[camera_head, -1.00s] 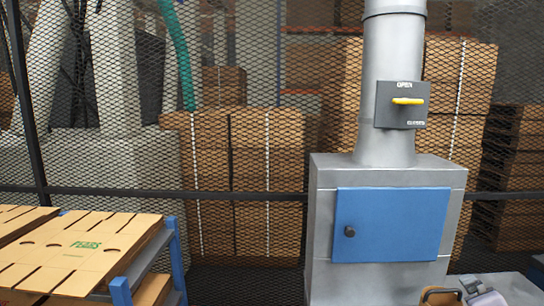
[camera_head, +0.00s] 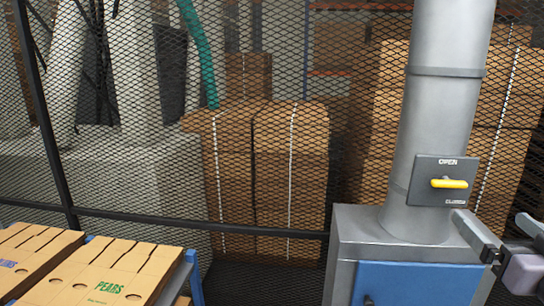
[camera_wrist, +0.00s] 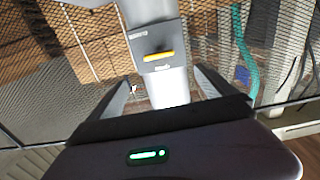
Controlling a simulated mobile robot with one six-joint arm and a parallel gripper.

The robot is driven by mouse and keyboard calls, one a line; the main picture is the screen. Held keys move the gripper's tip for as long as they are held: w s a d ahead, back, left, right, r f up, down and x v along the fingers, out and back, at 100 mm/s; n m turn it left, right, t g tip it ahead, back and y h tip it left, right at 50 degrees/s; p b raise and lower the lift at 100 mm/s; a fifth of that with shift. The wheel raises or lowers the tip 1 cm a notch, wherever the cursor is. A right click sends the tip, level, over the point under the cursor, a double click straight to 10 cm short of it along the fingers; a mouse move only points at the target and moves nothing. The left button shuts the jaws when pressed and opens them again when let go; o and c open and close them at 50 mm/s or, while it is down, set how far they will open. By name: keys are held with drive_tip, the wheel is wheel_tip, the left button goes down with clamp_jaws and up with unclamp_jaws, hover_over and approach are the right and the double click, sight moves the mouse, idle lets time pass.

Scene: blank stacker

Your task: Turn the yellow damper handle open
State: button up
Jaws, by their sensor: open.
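The yellow damper handle (camera_head: 449,184) lies level across a dark grey plate (camera_head: 425,196) on the round metal duct (camera_head: 437,120). The plate reads OPEN at its top and CLOSED at its lower right. My gripper (camera_head: 492,220) is at the right edge of the head view, below and to the right of the handle, and touches nothing. In the wrist view the handle (camera_wrist: 158,56) shows ahead, beyond and between the two spread fingers (camera_wrist: 162,88). The gripper is open and empty.
A grey metal cabinet (camera_head: 358,230) with a blue door (camera_head: 415,283) stands under the duct. A rack with flat cardboard sheets (camera_head: 125,262) is at the lower left. A wire mesh fence (camera_head: 270,215) runs behind, with stacked cardboard (camera_head: 290,150) beyond it.

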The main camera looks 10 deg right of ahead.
sight(450, 186)
drive_tip(key=x, duration=1.4)
drive_tip(key=shift+w+d+f, duration=0.15)
drive_tip(key=shift+w+d, duration=0.05)
drive_tip(key=shift+d, duration=0.05)
drive_tip(key=c, duration=1.4)
drive_tip(key=shift+b, duration=0.3)
drive_tip(key=shift+n, duration=0.3)
drive_tip(key=n+b, duration=0.2)
drive_tip(key=shift+a+f+n, duration=0.1)
drive_tip(key=shift+f+n, duration=0.05)
drive_tip(key=shift+n, duration=0.25)
drive_tip(key=n+b, duration=0.3)
drive_tip(key=n, duration=0.2)
drive_tip(key=n+b, duration=0.3)
drive_tip(key=n, duration=0.2)
drive_tip(key=shift+a+f+n, duration=0.1)
drive_tip(key=shift+n, duration=0.3)
drive_tip(key=shift+n+b, duration=1)
drive_tip(key=shift+n, duration=0.8)
